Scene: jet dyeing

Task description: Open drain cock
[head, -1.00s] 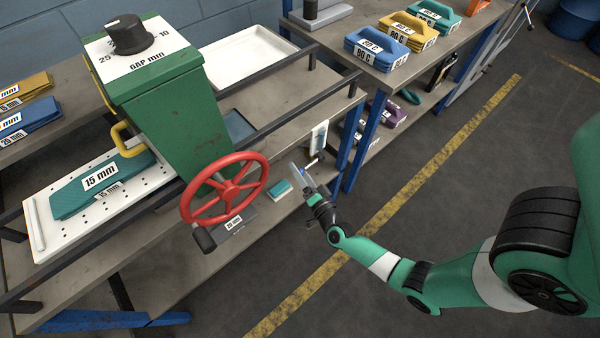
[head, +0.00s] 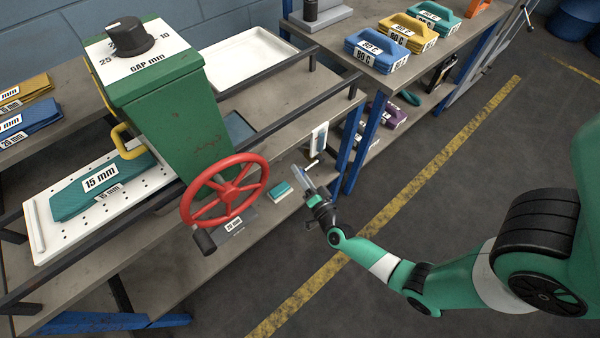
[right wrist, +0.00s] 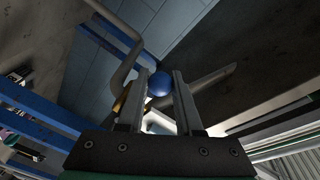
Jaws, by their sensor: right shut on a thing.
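The drain cock's round blue knob (right wrist: 160,83) sits between the two fingers of my right gripper (right wrist: 159,103) in the right wrist view. A brass-coloured part (right wrist: 121,99) and a bent grey pipe (right wrist: 124,62) show beside it, partly hidden by a finger. In the head view my right gripper (head: 304,178) is at the machine's front right, right of the red handwheel (head: 226,190), shut on the knob. A small pale piece (head: 311,164) shows at its tips there; the knob itself is hidden or too small to make out. My left gripper is not in view.
A small teal block (head: 280,191) lies near the gripper. A white gauge-like panel (head: 319,138) stands just beyond. Open floor (head: 400,230) lies to the right.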

